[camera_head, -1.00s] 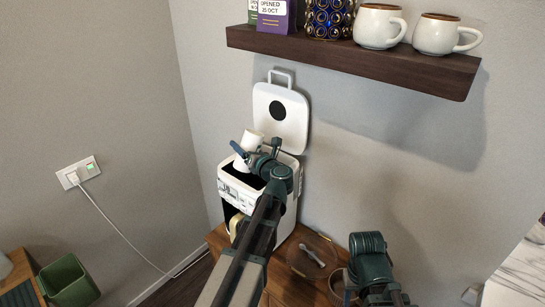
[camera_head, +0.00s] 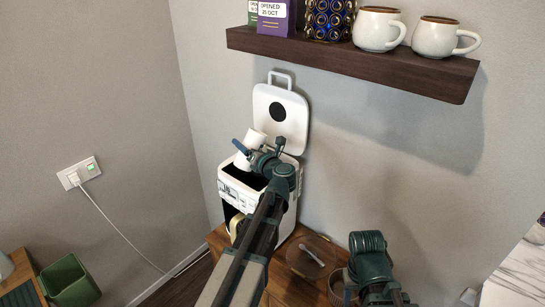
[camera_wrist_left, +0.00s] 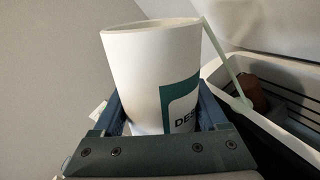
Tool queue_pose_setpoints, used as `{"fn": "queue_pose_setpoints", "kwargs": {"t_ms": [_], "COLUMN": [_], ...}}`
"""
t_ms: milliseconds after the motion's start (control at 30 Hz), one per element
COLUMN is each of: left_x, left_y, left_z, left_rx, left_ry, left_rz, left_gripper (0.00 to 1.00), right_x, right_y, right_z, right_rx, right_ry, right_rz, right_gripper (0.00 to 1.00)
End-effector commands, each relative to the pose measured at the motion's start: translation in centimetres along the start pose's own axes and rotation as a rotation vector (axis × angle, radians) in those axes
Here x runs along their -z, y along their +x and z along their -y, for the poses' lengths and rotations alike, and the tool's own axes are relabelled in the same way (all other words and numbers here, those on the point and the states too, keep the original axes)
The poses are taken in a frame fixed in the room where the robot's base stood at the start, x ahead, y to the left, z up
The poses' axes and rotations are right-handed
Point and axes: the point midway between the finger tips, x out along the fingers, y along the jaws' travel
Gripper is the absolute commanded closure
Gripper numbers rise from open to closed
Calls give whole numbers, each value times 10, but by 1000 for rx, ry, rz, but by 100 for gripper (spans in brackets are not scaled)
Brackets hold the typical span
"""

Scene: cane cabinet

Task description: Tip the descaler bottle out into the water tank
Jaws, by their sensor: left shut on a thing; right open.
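The white descaler bottle (camera_head: 254,139) is tilted above the open water tank (camera_head: 232,176) of the white coffee machine in the head view. My left gripper (camera_head: 252,153) is shut on it. In the left wrist view the bottle (camera_wrist_left: 150,75) stands large between the fingers, with part of its teal label showing. The tank's rim (camera_wrist_left: 290,70) is at the right there. I cannot see whether liquid is flowing. My right gripper (camera_head: 372,292) is low at the right, open, its fingers hard to make out.
The tank's white lid (camera_head: 283,130) stands raised against the wall. A wooden shelf (camera_head: 350,62) with mugs overhangs the back. A round clear dish (camera_head: 300,268) with a white utensil lies on the wooden cabinet. A green bin (camera_head: 68,283) is at the lower left.

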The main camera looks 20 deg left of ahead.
Motion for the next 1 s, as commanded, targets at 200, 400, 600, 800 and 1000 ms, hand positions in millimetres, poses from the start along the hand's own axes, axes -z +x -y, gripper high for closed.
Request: {"fn": "queue_pose_setpoints", "kwargs": {"t_ms": [200,400,600,800,1000], "left_x": [-3,-5,-4,-4,-3], "left_y": [0,0,0,0,0], "left_z": [0,1,2,2,2], "left_rx": [0,0,0,0,0], "left_ry": [24,47,69,90,112], "left_rz": [-3,-5,-8,-11,-14], "left_gripper": [100,100,100,100,100], "right_x": [0,0,0,0,0], "right_y": [-3,-4,-4,-4,-3], "right_z": [0,0,0,0,0], "right_rx": [0,0,0,0,0], "right_ry": [0,0,0,0,0], "right_rz": [0,0,0,0,0], "right_gripper": [50,50,50,50,50]}}
